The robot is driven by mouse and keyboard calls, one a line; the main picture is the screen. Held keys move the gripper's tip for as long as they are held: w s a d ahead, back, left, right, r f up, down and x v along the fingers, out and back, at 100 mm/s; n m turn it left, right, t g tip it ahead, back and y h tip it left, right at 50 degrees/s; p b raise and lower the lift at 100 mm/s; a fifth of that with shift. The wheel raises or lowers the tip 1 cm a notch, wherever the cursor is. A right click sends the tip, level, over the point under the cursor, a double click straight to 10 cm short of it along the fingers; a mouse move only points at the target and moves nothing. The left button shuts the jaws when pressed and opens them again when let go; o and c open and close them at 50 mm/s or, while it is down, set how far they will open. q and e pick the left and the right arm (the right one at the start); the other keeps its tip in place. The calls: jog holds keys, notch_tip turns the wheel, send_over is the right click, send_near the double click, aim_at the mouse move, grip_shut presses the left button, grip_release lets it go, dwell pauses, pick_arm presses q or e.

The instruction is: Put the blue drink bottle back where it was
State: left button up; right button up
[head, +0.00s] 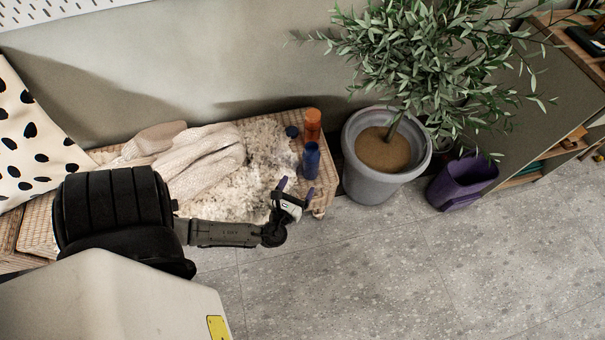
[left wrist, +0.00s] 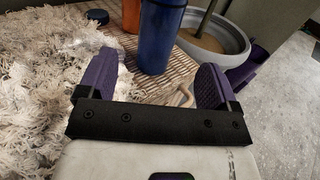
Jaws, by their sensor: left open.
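The blue drink bottle (head: 311,160) stands upright at the right end of the wicker bench (head: 325,187), beside a fluffy cream rug. In the left wrist view the bottle (left wrist: 156,35) stands on bare wicker (left wrist: 184,70), beyond the fingertips and roughly between them. My left gripper (head: 297,188) is open and empty, just in front of the bottle and apart from it. Its two purple fingers also show in the left wrist view (left wrist: 154,78). My right gripper is not in view.
An orange bottle (head: 313,124) stands behind the blue one, with a dark blue round object (head: 292,132) to its left. A grey plant pot (head: 385,160) stands close to the bench's right end. A purple bin (head: 461,183) is farther right. The floor (head: 400,270) in front is clear.

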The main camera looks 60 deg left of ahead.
pick_arm(q)
jog(key=s+d+r+n+g+h, duration=0.3)
jog(key=s+d+n+g+h, duration=0.2)
jog(key=n, duration=0.8)
jog(key=s+d+r+n+g+h, duration=0.3)
jog(key=s+d+n+g+h, duration=0.1)
jog(key=d+n, duration=0.8)
jog(key=n+g+h, duration=0.1)
jog(key=h, duration=0.1)
jog(key=shift+s+d+r+h, duration=0.2)
jog(key=shift+s+r+h, duration=0.15)
jog(key=shift+r+h, duration=0.05)
